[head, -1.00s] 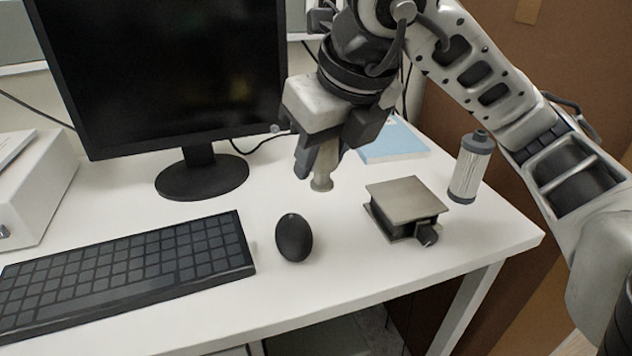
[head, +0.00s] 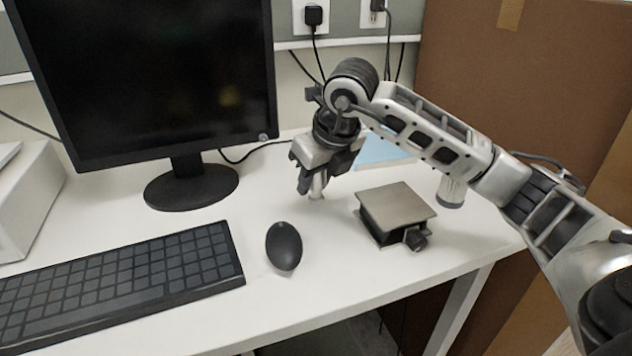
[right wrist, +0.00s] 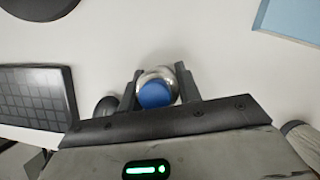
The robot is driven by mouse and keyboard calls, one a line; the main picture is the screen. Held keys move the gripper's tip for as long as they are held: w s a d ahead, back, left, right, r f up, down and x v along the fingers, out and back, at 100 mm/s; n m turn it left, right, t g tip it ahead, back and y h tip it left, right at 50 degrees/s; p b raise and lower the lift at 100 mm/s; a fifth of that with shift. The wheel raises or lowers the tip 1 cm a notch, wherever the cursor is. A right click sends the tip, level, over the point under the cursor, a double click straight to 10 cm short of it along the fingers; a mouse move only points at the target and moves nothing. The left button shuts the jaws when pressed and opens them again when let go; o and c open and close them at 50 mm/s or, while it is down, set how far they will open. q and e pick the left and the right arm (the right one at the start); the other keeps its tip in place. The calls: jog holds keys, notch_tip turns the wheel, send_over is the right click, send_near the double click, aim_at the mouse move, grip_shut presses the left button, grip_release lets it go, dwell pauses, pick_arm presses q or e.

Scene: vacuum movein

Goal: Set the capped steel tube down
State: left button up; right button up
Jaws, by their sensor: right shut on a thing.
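The capped steel tube (right wrist: 157,88) shows in the right wrist view as a round steel rim with a blue cap, between my right gripper's fingers (right wrist: 158,86). In the head view my right gripper (head: 312,185) points down over the desk behind the mouse, shut on the tube. The tube's lower end (head: 317,188) shows below the fingers, at or just above the desk top; I cannot tell whether it touches. My left gripper is not in view.
A black mouse (head: 284,246) and a keyboard (head: 120,278) lie in front and to the left. A small lab jack (head: 397,208) stands to the right, with a grey-capped cylinder (head: 452,190) partly behind my arm. A monitor (head: 150,85) stands behind left. A blue pad (head: 383,152) lies behind.

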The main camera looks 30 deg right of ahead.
jog(key=shift+f, duration=0.7)
jog(key=shift+f, duration=0.2)
jog(key=o, duration=1.1)
jog(key=shift+r, duration=0.15)
